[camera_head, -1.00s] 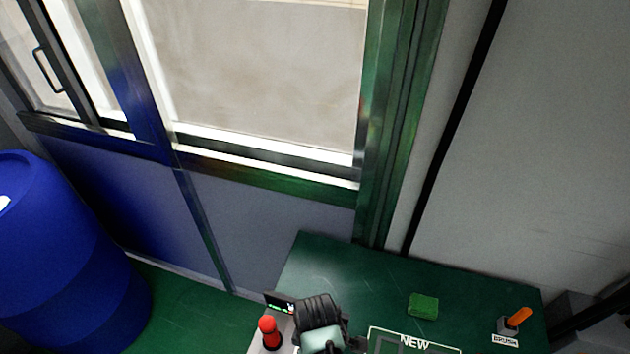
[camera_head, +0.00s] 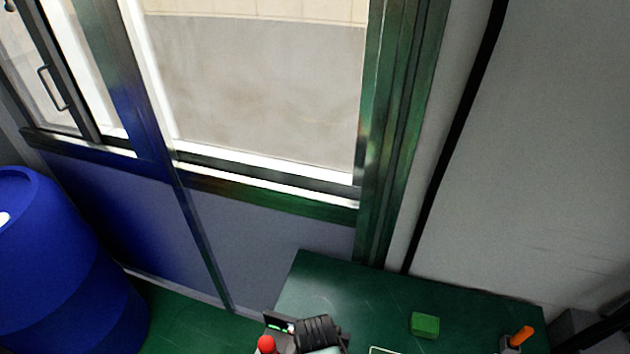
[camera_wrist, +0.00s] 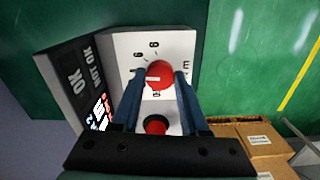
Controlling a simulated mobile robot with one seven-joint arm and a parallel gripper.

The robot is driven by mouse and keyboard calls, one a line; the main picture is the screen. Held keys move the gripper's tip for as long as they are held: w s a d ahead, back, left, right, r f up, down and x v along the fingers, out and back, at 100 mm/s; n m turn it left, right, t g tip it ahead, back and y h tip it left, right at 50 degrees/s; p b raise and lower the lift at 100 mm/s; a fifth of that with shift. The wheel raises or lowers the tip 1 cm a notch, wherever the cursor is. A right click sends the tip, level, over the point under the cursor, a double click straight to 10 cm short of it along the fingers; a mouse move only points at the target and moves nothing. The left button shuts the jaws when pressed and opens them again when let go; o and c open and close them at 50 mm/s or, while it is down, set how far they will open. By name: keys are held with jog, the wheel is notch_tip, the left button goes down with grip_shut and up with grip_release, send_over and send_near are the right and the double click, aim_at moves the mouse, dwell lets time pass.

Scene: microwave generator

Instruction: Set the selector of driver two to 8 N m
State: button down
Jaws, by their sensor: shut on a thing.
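The driver's panel (camera_wrist: 178,50) is a light face with dark scale marks around a round red selector knob (camera_wrist: 159,75). A white pointer line on the knob points to the left. The small digits are hard to read for certain. My gripper (camera_wrist: 160,80) has one finger on each side of the knob and is shut on it. A second red knob (camera_wrist: 155,125) sits below it, between the fingers, partly hidden. In the head view my gripper (camera_head: 318,333) is at the bottom edge, with a red knob (camera_head: 266,345) to its left; the selector is hidden there.
A dark side panel (camera_wrist: 83,75) with OK, NOT OK and lit digits adjoins the face. Brown boxes (camera_wrist: 262,138) lie at lower right. On the green table (camera_head: 350,290) are a green block (camera_head: 425,325) and an orange-handled item (camera_head: 521,336). A blue barrel (camera_head: 60,270) stands left.

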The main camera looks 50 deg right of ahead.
jog(key=m+p, duration=0.1)
jog(key=m, duration=0.3)
jog(key=shift+r+p, duration=0.1)
jog(key=shift+p, duration=0.2)
jog(key=m+p, duration=0.1)
jog(key=m, duration=0.3)
jog(key=m+p, duration=0.1)
jog(key=m, duration=0.5)
jog(key=shift+m, duration=0.4)
jog(key=shift+c, duration=2.1)
grip_release()
notch_tip(320, 180, up, 13)
